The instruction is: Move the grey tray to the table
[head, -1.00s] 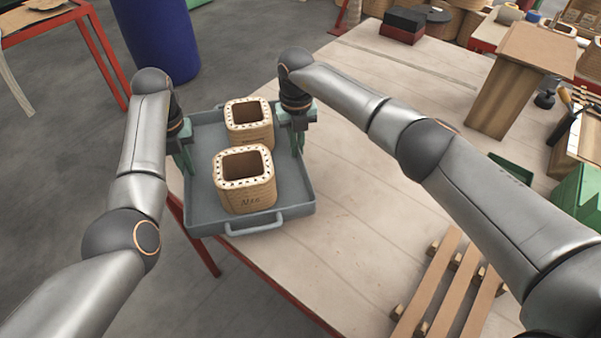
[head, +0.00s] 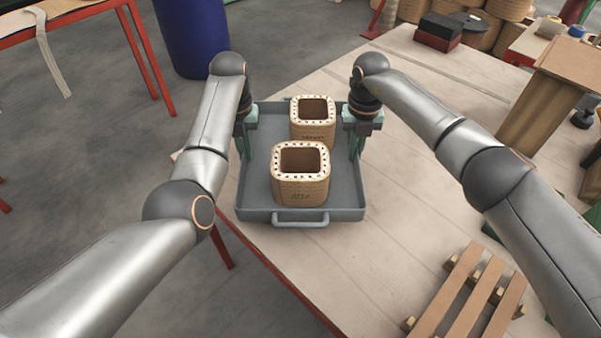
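The grey tray (head: 347,214) is near the middle of the head view, over the left edge of the wooden table (head: 420,190). It carries two tan square coils, a nearer one (head: 301,188) and a farther one (head: 314,130), both upright. My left gripper (head: 245,150) is at the tray's left wall and my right gripper (head: 356,147) at its right wall. Both appear shut on the walls, though their fingertips are partly hidden. The tray's near handle (head: 300,222) is free. I cannot tell whether the tray's underside touches the table.
A slatted wooden pallet (head: 468,297) lies on the table at the lower right. A brown box-like stand (head: 545,100) is at the right, and a dark red-and-black box (head: 440,32) at the back. The tabletop right of the tray is clear. A blue barrel (head: 192,35) stands on the floor.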

